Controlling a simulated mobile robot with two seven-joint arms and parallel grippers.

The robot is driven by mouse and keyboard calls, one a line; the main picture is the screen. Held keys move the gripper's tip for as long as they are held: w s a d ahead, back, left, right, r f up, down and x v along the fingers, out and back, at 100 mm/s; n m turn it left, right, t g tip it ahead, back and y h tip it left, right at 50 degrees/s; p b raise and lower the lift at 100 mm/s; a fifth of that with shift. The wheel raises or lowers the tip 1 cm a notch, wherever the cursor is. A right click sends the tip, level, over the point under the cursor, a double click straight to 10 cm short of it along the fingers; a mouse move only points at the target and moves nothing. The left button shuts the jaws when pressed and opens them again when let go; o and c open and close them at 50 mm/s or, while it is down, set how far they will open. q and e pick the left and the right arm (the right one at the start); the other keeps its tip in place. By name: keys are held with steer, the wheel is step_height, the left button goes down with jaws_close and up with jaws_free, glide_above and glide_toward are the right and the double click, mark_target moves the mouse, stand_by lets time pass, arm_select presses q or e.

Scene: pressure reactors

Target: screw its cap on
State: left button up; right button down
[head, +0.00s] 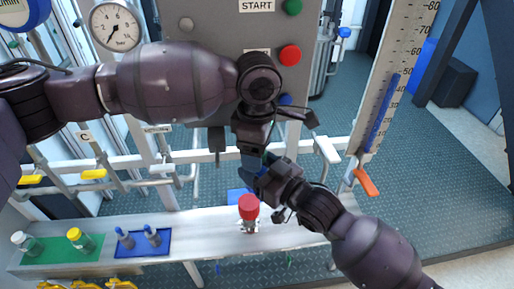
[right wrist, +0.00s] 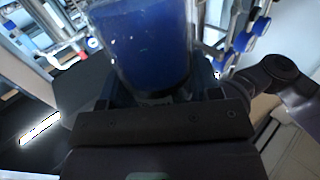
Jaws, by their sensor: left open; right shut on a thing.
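My right gripper (head: 266,177) is shut on a blue object (head: 254,160) and holds it up above the bench. In the right wrist view the object (right wrist: 147,45) is a large, glossy, dark blue rounded body between the fingers; its top is cut off. My left gripper (head: 258,138) is open just above the blue object, its fingers spread to either side. The left gripper partly hides the object's upper end, so I cannot tell whether a cap is on it. I cannot make out a loose cap.
Pipes, an orange-handled valve (head: 366,182) and a button panel surround my arms.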

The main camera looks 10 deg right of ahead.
arm_select(q)
steer(key=shift+r, duration=0.1)
steer(key=shift+r, duration=2.15)
steer(key=shift+c, duration=0.3)
steer(key=shift+r+m, duration=1.75)
steer(key=shift+m, duration=0.55)
steer(key=shift+f, duration=4.05)
steer(key=shift+c, duration=0.4)
